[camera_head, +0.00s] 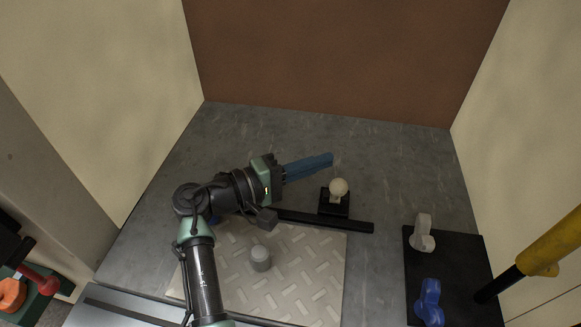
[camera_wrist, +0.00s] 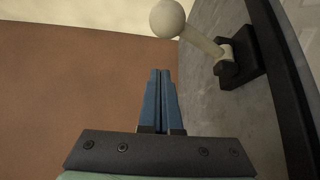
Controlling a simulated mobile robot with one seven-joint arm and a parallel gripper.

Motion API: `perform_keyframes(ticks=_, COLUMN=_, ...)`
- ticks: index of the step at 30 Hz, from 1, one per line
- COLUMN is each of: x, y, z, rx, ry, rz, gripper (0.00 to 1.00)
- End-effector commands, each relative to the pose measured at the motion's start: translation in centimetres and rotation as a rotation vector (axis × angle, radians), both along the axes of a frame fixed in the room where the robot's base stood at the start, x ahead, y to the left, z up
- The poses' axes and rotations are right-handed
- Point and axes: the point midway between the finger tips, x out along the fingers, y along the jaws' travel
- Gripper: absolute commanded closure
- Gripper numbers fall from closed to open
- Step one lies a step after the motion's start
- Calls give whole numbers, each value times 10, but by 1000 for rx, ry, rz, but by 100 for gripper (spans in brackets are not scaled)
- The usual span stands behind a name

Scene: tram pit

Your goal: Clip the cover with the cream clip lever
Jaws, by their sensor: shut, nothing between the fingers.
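The cream clip lever (camera_head: 338,188) has a round knob and stands on a small black base (camera_head: 334,205) behind the black bar. In the wrist view its cream knob (camera_wrist: 168,18) and stem (camera_wrist: 203,43) tilt up and left from the black base (camera_wrist: 238,64). The cover (camera_head: 290,275) is a pale plate with a raised tread pattern and a grey round knob (camera_head: 260,258). My gripper (camera_head: 330,160), with blue fingers, is shut and empty, behind and left of the lever knob, apart from it. In the wrist view the shut fingers (camera_wrist: 161,72) point below the knob.
A black bar (camera_head: 320,219) runs along the cover's back edge. At right a dark board (camera_head: 455,285) holds a white handle (camera_head: 422,235) and a blue handle (camera_head: 430,300). A yellow and black pole (camera_head: 550,245) slants in at right. A brown wall (camera_head: 340,60) closes the back.

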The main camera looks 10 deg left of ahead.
Motion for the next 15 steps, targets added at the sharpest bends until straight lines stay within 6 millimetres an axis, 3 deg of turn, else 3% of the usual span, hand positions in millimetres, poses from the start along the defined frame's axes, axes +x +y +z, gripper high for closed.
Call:
perform_keyframes(ticks=6, x=-28, y=-5, z=3, rx=-1, ry=0, rz=4, gripper=100)
perform_keyframes(ticks=15, x=-38, y=-9, z=3, rx=-1, ry=-1, rz=3, gripper=100)
